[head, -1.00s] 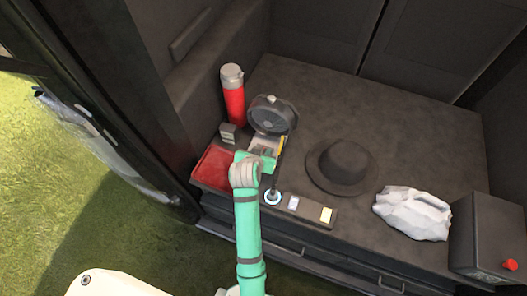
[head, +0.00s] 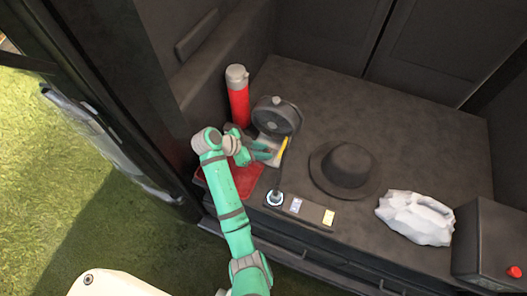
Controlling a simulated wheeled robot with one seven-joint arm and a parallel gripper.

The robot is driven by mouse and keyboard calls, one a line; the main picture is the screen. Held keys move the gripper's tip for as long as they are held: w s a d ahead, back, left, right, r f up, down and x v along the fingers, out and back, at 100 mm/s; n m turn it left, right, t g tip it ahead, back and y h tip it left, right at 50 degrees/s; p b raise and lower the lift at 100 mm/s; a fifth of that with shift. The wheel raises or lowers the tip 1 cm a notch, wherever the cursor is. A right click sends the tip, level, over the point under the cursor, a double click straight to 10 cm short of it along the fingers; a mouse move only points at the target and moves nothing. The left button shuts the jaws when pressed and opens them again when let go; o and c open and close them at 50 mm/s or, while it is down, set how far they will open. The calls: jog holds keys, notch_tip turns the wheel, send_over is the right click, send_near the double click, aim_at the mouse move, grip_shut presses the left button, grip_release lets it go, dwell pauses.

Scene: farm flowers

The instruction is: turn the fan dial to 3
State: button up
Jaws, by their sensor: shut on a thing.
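The fan has a dark round head (head: 277,116) and a pale base with a yellow part (head: 283,150), and stands at the back left of the dark countertop. My gripper (head: 271,154) reaches in from the left at the front of the fan's base and is shut there on the dial. The dial is hidden behind the fingers, so its setting cannot be read.
A red flask (head: 238,100) stands left of the fan. A red tray (head: 243,184) lies under my arm. A dark hat (head: 344,170), a crumpled white bag (head: 416,217) and a dark box with a red button (head: 490,245) are to the right. A switch panel (head: 312,211) lies in front.

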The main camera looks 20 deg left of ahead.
jog(key=shift+a+f+m+g+h, duration=0.1)
jog(key=shift+a+m+g+h, duration=0.1)
jog(key=shift+m+g+h, duration=0.45)
jog(key=shift+m, duration=0.25)
jog(key=o, duration=1.1)
jog(key=shift+w, duration=0.1)
jog(key=shift+c, duration=0.2)
jog(key=shift+w+r, duration=0.1)
jog(key=shift+r, duration=0.4)
jog(key=r, duration=0.1)
jog(key=s+r, duration=0.1)
jog(key=r, duration=0.1)
jog(key=shift+s+d+r, duration=0.2)
jog(key=shift+s+r, duration=0.2)
jog(key=s+d+r, duration=0.3)
jog(key=s+r, duration=0.5)
jog(key=s, duration=0.3)
jog(key=shift+s+d, duration=0.35)
jog(key=shift+d, duration=0.05)
